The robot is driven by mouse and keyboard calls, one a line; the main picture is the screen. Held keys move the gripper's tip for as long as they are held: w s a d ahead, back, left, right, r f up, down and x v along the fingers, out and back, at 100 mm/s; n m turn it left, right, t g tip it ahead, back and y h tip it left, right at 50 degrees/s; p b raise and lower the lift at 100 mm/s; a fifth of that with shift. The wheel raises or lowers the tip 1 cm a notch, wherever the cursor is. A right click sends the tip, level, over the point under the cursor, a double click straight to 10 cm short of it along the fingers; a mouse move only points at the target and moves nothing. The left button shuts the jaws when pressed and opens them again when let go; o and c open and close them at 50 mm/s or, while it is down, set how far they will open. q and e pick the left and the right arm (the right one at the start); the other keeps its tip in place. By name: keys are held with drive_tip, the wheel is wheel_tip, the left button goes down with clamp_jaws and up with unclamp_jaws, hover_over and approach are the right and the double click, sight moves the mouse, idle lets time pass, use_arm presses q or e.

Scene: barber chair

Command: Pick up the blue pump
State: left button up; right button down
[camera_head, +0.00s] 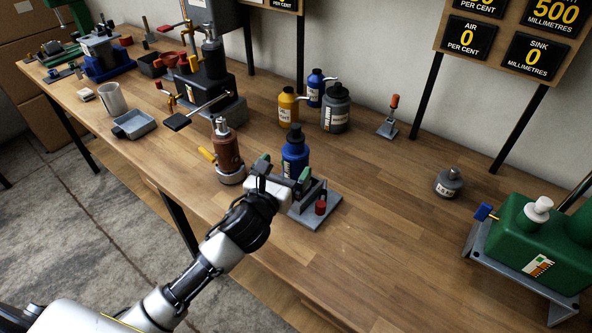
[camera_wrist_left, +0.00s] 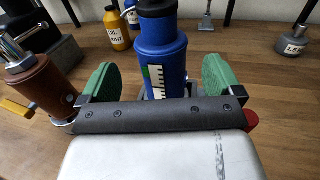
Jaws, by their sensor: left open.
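The blue pump (camera_head: 295,148) stands upright on the workbench, with a black top and a grey base plate (camera_head: 308,218) at its foot. In the left wrist view the blue pump (camera_wrist_left: 161,58) fills the middle, with a white and green label. My left gripper (camera_head: 285,172) is open in front of it. Its green finger pads (camera_wrist_left: 160,80) stand to the left and right of the pump's body, with gaps on both sides. The pump's lower part is hidden by the gripper. My right gripper is not in view.
A brown-red pump with a yellow handle (camera_head: 228,155) stands close left. Behind are a yellow bottle (camera_head: 288,107), a small blue bottle (camera_head: 315,90) and a dark grey bottle (camera_head: 335,108). A green machine (camera_head: 545,245) is at right. The bench right of the pump is mostly clear.

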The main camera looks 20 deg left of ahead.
sight(296, 151)
use_arm(q)
drive_tip(key=w, duration=0.1)
drive_tip(key=w+p, duration=0.1)
drive_tip(key=w, duration=0.1)
drive_tip(key=w+d, duration=0.1)
drive_tip(key=w, duration=0.1)
drive_tip(key=shift+w+r, duration=0.1)
drive_tip(key=shift+r, duration=0.15)
drive_tip(key=shift+w+f, duration=0.1)
drive_tip(key=shift+w, duration=0.15)
clamp_jaws()
drive_tip(key=shift+r, duration=0.25)
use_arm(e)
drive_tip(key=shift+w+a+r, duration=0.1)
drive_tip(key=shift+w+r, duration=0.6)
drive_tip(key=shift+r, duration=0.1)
